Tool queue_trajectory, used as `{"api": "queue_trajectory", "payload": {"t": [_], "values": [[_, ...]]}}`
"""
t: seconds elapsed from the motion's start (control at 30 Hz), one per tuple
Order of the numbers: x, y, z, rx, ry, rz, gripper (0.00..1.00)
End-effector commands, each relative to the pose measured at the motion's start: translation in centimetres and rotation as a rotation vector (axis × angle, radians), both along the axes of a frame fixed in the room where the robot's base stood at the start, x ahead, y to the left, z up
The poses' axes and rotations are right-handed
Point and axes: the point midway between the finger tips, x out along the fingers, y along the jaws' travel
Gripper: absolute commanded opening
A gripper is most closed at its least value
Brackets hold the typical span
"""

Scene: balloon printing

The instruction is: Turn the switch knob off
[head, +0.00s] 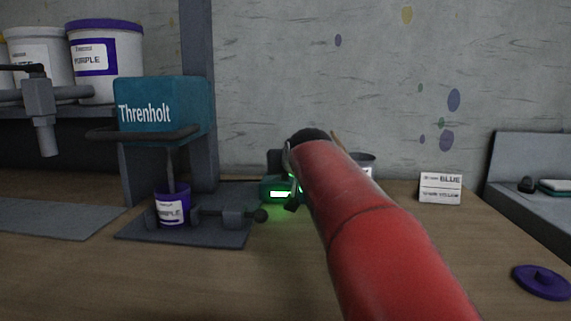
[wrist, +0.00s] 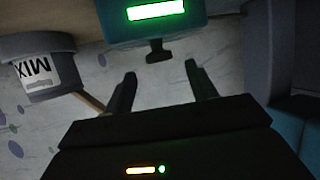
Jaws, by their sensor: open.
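The switch box is a teal device with a lit green display (head: 281,194), standing on the workbench near the wall, partly hidden by my arm in the head view. In the wrist view the box (wrist: 112,27) is at the top, and its dark switch knob (wrist: 158,52) sticks out below the display (wrist: 156,12). My gripper (wrist: 160,78) is open and empty, its two fingers apart and pointing at the knob. The knob is between the finger lines but just beyond the tips, not gripped. In the head view my gripper (head: 291,182) is at the box; the knob is hidden.
A can marked MIX (wrist: 38,72) stands close beside the box, with a stick near it. A teal Threnholt machine (head: 160,105) with a purple-labelled cup (head: 172,211) is left. A label card (head: 440,188) and purple lid (head: 541,282) are right. The front bench is clear.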

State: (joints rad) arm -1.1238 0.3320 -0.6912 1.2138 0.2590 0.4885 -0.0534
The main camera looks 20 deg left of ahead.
Motion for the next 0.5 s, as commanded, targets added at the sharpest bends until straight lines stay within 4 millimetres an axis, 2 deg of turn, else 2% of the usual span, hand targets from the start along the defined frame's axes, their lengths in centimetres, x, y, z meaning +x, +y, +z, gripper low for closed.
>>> {"api": "queue_trajectory", "payload": {"t": [0.03,0.2,0.5], "values": [[0.8,0.3,-0.3,-0.003,0.002,-0.004,0.57],[2.5,1.3,-1.1,-0.002,0.0,-0.001,0.57],[3.1,1.7,-1.5,0.001,0.0,0.0,0.57]]}}
